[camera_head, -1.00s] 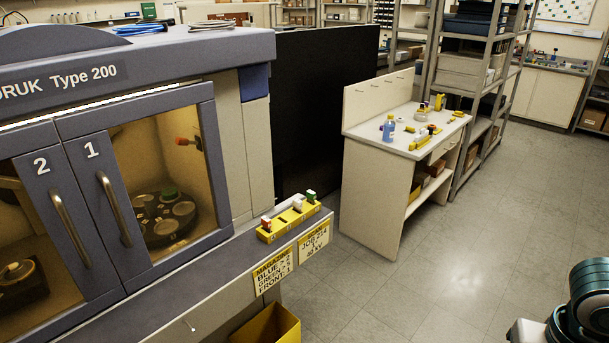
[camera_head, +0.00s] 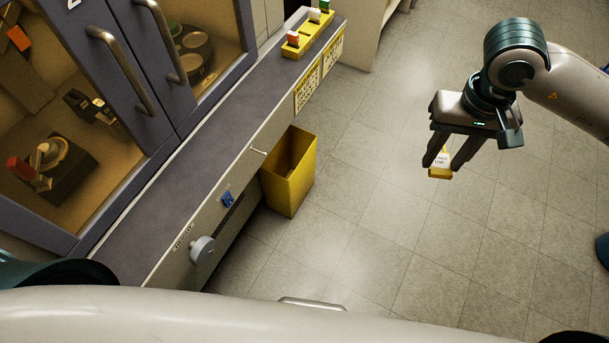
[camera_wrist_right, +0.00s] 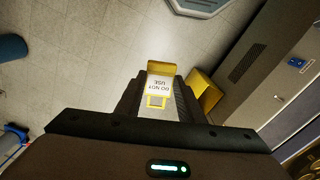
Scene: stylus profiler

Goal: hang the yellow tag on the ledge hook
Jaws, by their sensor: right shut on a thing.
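The yellow tag (camera_head: 440,173) hangs in my right gripper (camera_head: 447,160), over the open floor to the right of the machine. Its white label reads "DO NOT USE" in the right wrist view (camera_wrist_right: 158,86), where it lies between the two fingers of my right gripper (camera_wrist_right: 158,103). The gripper is shut on the tag. A small pale peg, which looks like the ledge hook (camera_head: 259,151), sticks out from the ledge's front face, above the yellow bin. The tag is well apart from it, to the right. My left gripper is out of view; only parts of my arm show at the bottom.
The grey ledge (camera_head: 165,205) runs along the machine doors. An open yellow bin (camera_head: 297,185) stands below the hook. A round knob (camera_head: 203,250) and blue switch (camera_head: 228,199) are on the front face. A yellow rack (camera_head: 291,52) sits at the far end. Floor between is clear.

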